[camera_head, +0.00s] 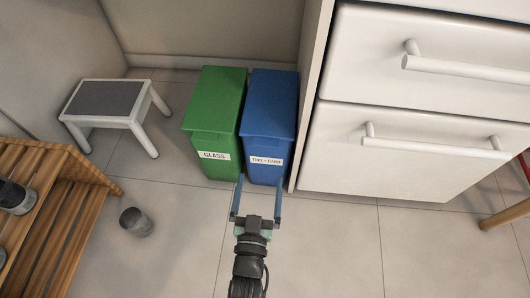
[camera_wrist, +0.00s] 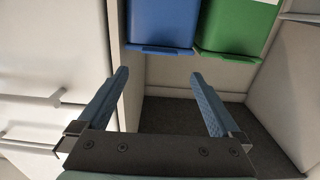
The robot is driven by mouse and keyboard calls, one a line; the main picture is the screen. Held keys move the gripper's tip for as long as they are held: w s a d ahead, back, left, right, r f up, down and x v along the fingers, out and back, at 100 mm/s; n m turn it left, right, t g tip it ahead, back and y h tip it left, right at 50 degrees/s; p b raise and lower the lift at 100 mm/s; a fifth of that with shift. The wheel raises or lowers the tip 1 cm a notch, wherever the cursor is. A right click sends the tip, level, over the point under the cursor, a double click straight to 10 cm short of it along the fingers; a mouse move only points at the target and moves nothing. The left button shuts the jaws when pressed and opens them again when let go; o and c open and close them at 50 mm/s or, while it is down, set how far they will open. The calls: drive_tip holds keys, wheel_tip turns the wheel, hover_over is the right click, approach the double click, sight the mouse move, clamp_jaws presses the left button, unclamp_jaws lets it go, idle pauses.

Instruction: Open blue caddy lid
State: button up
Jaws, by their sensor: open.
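The blue caddy (camera_head: 264,172) stands on the floor between a green caddy and the white drawer unit. Its blue lid (camera_head: 271,102) lies shut on top, and a white label is on its front. My gripper (camera_head: 257,190) is open and empty, with its two blue fingers pointing at the caddy's lower front in the head view. In the wrist view the blue caddy (camera_wrist: 162,20) is at the top, beyond the gap between the open fingers (camera_wrist: 159,74), with its lip apart from them. I cannot tell the exact distance between fingertips and caddy.
The green caddy (camera_head: 213,105), labelled GLASS, stands close on the left. White drawers (camera_head: 410,150) with bar handles are on the right. A step stool (camera_head: 105,103), a wooden rack (camera_head: 55,200) and a dark cup-like object (camera_head: 136,221) are at left. The floor in front is mostly clear.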

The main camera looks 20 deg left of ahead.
sight(265, 146)
drive_tip(key=b+x, duration=0.4)
drive_tip(key=x, duration=0.6)
clamp_jaws()
